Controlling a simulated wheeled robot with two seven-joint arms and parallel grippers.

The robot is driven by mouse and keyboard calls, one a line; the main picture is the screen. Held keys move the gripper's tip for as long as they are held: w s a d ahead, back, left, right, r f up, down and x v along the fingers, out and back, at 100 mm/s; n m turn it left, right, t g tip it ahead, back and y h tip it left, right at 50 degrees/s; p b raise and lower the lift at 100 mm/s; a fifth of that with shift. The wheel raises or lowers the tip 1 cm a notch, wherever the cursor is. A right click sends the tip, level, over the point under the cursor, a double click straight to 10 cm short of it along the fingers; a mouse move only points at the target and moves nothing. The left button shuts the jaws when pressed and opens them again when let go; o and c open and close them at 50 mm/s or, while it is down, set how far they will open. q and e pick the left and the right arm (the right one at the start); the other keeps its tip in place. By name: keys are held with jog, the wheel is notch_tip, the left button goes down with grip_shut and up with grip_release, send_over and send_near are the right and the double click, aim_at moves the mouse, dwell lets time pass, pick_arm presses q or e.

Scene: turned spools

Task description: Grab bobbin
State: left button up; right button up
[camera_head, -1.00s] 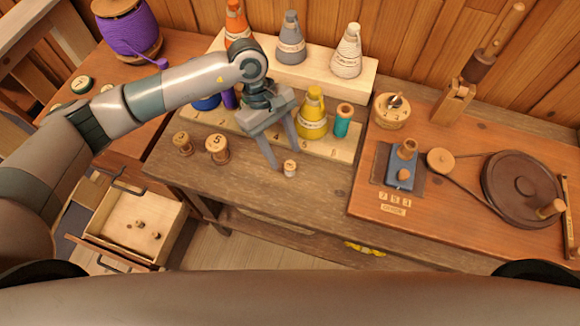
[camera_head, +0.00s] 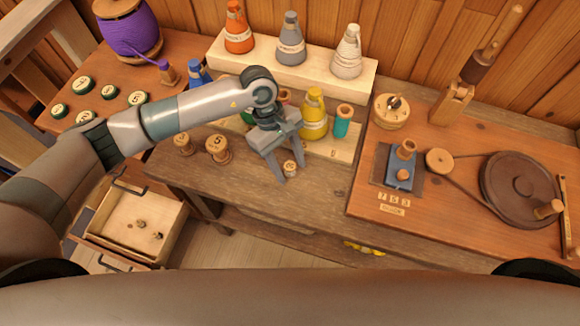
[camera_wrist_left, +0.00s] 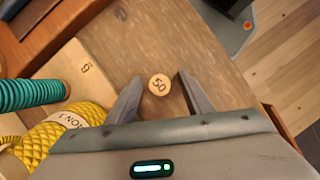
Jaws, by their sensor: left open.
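A small wooden bobbin (camera_head: 290,168) stands on the workbench near its front edge. In the left wrist view its round top, marked with what looks like "50" (camera_wrist_left: 159,84), shows between the two fingertips. My left gripper (camera_head: 289,178) is open, with a finger on either side of the bobbin; it also shows in the left wrist view (camera_wrist_left: 157,80). I cannot tell whether either finger touches it. Two other wooden spools stand to the left on the bench, a smaller one (camera_head: 183,145) and a larger one marked 5 (camera_head: 218,149). My right gripper is not in view.
A yellow cone of thread (camera_head: 314,115) and a teal spool (camera_head: 342,121) stand on a pale board behind the gripper. Orange, grey and white cones stand on a raised block (camera_head: 300,76). A winder with a dark wheel (camera_head: 522,188) is at right. An open drawer (camera_head: 110,238) is below left.

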aim_at(289, 167)
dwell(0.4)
pick_arm(q)
jog(key=c, duration=1.1)
jog(key=shift+r, duration=0.1)
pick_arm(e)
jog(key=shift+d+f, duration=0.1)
